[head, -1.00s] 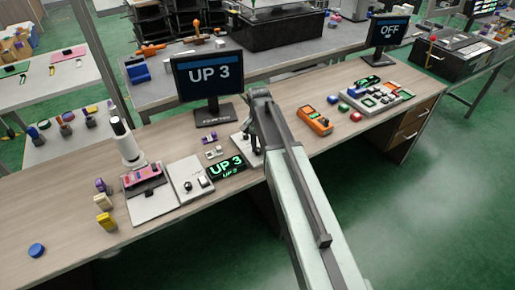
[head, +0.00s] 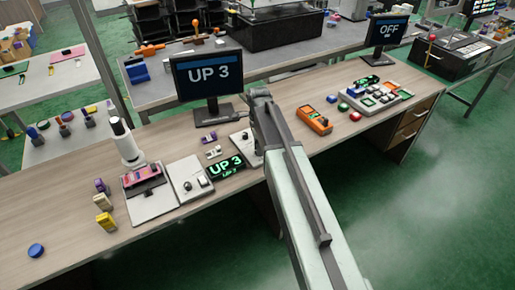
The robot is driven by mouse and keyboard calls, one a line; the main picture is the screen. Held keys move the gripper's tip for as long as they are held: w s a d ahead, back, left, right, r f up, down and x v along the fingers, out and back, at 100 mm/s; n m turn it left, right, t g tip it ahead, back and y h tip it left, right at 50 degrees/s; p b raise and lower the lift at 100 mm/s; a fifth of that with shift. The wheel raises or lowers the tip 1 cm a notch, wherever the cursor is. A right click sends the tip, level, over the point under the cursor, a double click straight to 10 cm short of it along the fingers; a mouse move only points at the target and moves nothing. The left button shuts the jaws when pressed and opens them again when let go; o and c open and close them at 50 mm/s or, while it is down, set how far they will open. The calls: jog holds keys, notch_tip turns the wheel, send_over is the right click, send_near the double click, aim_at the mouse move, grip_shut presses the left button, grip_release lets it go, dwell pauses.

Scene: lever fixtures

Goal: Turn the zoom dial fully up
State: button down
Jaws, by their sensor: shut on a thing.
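A small light panel (head: 239,140) stands on the wooden bench, just left of my arm. My gripper (head: 257,150) is down at the right side of this panel, mostly hidden by my own arm. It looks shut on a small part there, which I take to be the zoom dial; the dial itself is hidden. A small black display (head: 226,166) in front of the panel reads "UP 3" in green. The monitor (head: 208,76) behind also reads "UP 3".
To the left are a panel with a knob and switch (head: 191,180), a white cylindrical device (head: 126,143) and small blocks. To the right are an orange device (head: 314,120) and a button box (head: 376,97). A second monitor (head: 388,30) reads "OFF".

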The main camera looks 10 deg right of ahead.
jog(key=shift+s+m, duration=0.15)
jog(key=shift+m, duration=0.95)
jog(key=c, duration=1.2)
grip_release()
jog(key=shift+c, duration=0.2)
jog(key=shift+r, duration=0.15)
jog(key=shift+r+p, duration=0.3)
jog(key=shift+p, duration=0.1)
notch_tip(320, 180, up, 7)
jog(key=p, duration=0.7)
jog(key=shift+r, duration=0.1)
